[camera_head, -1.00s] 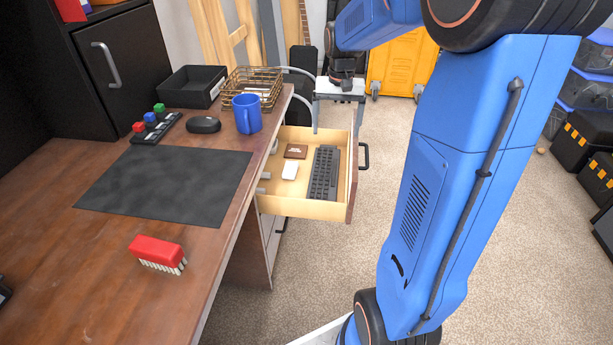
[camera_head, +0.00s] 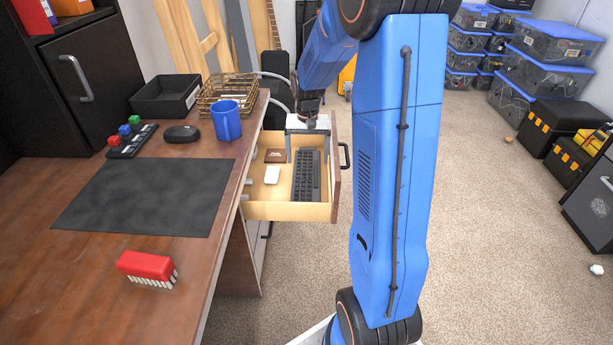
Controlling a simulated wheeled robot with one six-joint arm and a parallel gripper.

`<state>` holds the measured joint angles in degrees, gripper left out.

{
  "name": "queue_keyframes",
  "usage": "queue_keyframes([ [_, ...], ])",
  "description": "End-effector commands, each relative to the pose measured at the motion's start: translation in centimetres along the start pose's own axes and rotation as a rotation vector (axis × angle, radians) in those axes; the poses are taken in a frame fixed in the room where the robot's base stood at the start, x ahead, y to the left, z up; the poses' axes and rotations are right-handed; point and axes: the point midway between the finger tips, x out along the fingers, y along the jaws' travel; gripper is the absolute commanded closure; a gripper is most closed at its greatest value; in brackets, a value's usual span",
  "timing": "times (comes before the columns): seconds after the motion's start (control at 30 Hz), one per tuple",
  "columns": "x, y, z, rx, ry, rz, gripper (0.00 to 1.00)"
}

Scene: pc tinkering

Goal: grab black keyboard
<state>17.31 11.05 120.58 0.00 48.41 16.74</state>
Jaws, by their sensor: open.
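The black keyboard (camera_head: 307,178) lies lengthwise along the right side of the open wooden drawer (camera_head: 262,211). My gripper (camera_head: 306,155) is open, with its fingers pointing down over the far end of the keyboard. One finger shows to the left of the keyboard and the other near the drawer's right front panel. I cannot tell whether the fingers touch the keyboard or how far down they reach.
The drawer also holds a brown box (camera_head: 275,156) and a white item (camera_head: 272,175). On the desk (camera_head: 200,260) stand a blue mug (camera_head: 227,122), wire basket (camera_head: 225,88), mouse (camera_head: 182,133), black mat (camera_head: 150,195) and red brush (camera_head: 146,266). Open carpet lies to the right.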

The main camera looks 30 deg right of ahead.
Motion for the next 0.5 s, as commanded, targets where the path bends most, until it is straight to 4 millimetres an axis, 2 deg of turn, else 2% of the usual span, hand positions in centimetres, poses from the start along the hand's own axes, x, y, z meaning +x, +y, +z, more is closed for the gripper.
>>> queue_keyframes([
  [0.1, 1.2, 0.0, 0.0, 0.0, -0.001, 0.0, 0.12],
  [0.33, 2.6, -0.1, 0.0, 0.0, -0.002, 0.001, 0.12],
  [0.5, 5.0, -0.3, -0.3, -0.001, -0.002, 0.001, 0.12],
])
